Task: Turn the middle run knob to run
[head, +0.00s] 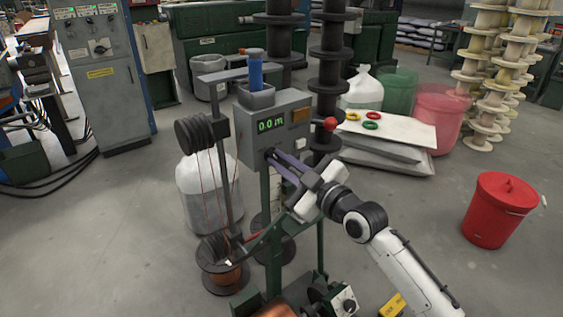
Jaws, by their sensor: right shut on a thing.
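A grey control box (246,125) stands on a green post, with a green display reading "0.0 m" (271,124). My right gripper (272,156) reaches in from the lower right. Its fingers are shut on a dark run knob at the lower front of the box, below the display. The fingers cover most of the knob, so its pointer position cannot be read. My left gripper is not in view.
A red ball-ended lever (330,124) sticks out at the box's right. A wire spool (222,268) stands below left. Another knob box (344,303) is at the bottom. A red bin (493,212) stands right on open floor.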

